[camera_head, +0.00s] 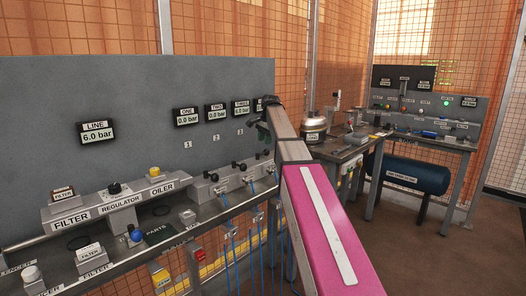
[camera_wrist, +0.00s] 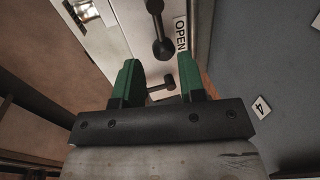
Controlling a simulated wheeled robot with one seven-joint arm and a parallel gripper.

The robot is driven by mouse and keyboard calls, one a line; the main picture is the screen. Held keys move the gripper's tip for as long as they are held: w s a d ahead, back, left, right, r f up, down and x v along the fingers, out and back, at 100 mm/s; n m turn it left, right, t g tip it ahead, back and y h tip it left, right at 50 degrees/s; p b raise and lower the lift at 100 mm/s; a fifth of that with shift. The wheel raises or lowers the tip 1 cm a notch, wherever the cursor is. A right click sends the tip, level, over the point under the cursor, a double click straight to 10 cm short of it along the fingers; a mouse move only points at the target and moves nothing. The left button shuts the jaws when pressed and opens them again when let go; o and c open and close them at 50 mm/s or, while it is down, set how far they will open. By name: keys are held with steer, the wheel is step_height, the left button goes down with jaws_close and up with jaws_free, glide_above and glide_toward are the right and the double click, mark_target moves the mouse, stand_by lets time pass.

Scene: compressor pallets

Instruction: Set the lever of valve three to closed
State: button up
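My gripper (camera_wrist: 160,75) has two green fingers that stand apart with nothing held. I cannot tell for sure which lever is valve three's. In the head view, my gripper (camera_head: 263,131) is near the panel, partly hidden by my arm. The THREE display (camera_head: 241,108) reads 0.0 bar.
The grey panel (camera_head: 110,175) rises behind the valve row; a 4 label (camera_wrist: 261,107) is at right in the wrist view. Valve levers (camera_head: 210,177) and blue hoses (camera_head: 233,240) line the bench. A second bench (camera_head: 420,140) with a blue tank (camera_head: 416,176) stands right.

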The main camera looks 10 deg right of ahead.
steer(key=shift+w+a+f, duration=0.1)
steer(key=shift+w+f, duration=0.05)
steer(key=shift+f, duration=0.85)
steer(key=shift+w+a+f, duration=0.15)
steer(key=shift+f, duration=0.85)
steer(key=shift+w+a+f, duration=0.1)
steer(key=shift+w+f, duration=0.05)
steer(key=shift+f, duration=0.85)
jaws_close()
